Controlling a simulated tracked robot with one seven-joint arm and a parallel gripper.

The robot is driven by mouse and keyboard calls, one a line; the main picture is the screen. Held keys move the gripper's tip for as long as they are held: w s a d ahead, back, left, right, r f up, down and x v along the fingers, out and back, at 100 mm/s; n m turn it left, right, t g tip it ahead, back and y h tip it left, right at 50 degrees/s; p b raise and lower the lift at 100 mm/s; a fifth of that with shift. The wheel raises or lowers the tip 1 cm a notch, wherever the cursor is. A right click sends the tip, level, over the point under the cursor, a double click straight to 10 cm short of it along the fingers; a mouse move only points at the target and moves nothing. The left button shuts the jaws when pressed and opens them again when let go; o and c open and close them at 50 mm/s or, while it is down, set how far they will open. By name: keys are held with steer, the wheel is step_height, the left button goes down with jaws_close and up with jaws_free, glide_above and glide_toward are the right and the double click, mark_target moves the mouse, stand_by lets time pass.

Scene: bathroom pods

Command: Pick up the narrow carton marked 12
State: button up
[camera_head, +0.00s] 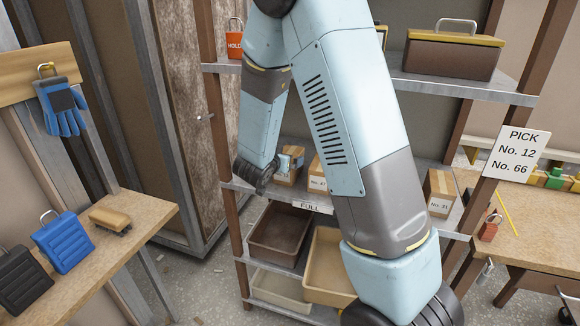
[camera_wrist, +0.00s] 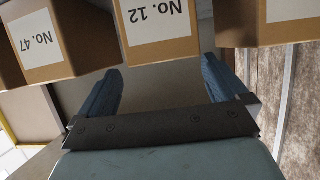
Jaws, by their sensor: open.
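The carton marked No. 12 (camera_wrist: 160,45) is brown with a white label and shows upside down at the top of the wrist view. In the head view a carton (camera_head: 287,180) on the middle shelf, left of No. 47, appears to be the same one, partly covered by my gripper. My gripper (camera_wrist: 161,66) is open, with its two blue fingers apart and their tips close to the carton's near face, one towards each side. Nothing is held. Whether the fingers touch the carton cannot be told. The carton's far side is hidden.
Carton No. 47 (camera_wrist: 40,40) stands close beside it; No. 31 (camera_head: 440,192) is farther right on the shelf (camera_head: 330,205). Brown and tan bins (camera_head: 280,235) sit below. A shelf post (camera_head: 222,150) rises left of my gripper. A sign (camera_head: 519,152) reads PICK No. 12, No. 66.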

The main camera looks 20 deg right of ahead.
steer(key=shift+a+x, duration=0.2)
steer(key=shift+x, duration=2.5)
steer(key=shift+w, duration=0.15)
steer(key=c, duration=1.3)
steer(key=shift+r, duration=0.1)
